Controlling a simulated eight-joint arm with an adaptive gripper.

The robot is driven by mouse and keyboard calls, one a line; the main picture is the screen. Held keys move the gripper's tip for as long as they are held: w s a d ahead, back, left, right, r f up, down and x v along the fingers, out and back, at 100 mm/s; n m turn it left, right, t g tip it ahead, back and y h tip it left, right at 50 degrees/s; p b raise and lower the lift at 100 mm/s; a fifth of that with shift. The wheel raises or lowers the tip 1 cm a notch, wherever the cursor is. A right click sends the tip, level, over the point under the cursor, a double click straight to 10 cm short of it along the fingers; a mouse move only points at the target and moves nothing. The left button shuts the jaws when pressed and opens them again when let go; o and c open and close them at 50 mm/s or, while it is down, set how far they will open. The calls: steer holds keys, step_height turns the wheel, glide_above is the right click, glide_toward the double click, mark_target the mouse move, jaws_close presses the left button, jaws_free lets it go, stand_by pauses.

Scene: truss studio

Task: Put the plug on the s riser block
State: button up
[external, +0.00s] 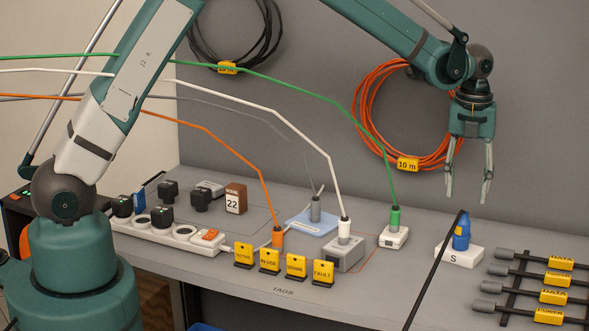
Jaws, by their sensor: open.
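The white riser block marked S (471,257) sits on the table at the right. A blue plug (461,236) stands roughly upright on it, with a black cable running from its top down toward the front edge. I cannot tell from this view how squarely it rests. My gripper (468,201) is open and empty, pointing down, with its fingertips a little above the blue plug. Other plugs stand to the left: green (395,217) on a small white block, white (344,229) on a grey block, grey (315,210) on a blue pad, and orange (277,238).
Several black cables with yellow tags (555,279) lie on a rack at the right. Yellow tag signs (296,267) line the front. A white power strip (172,234) with black adapters is at the left. Coloured cables stretch through the air. An orange coil (377,100) hangs behind.

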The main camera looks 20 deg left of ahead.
stand_by(0.8)
steer(key=s+a+r+n+t, duration=0.1)
steer(key=a+r+n, duration=0.45)
steer(key=a, duration=0.65)
steer(key=a+r+n+t+h, duration=0.1)
steer(key=a+r+n, duration=0.5)
steer(key=a, duration=0.5)
steer(key=s+a+r+n+t, duration=0.1)
steer(key=a+r+n, duration=0.3)
steer(key=a+r, duration=0.6)
steer(key=s+a+n+t, duration=0.1)
steer(key=s+a+n, duration=0.3)
steer(key=a, duration=0.5)
steer(key=s+a+n+t, duration=0.1)
steer(key=s+a+n, duration=0.4)
steer(key=a, duration=0.4)
steer(key=s+a+f+n+t+y, duration=0.1)
steer(key=s+a+f+n, duration=0.3)
steer(key=s+a+n, duration=0.6)
steer(key=shift+s+a+t, duration=0.6)
steer(key=shift+s+a, duration=0.4)
steer(key=shift+s, duration=0.1)
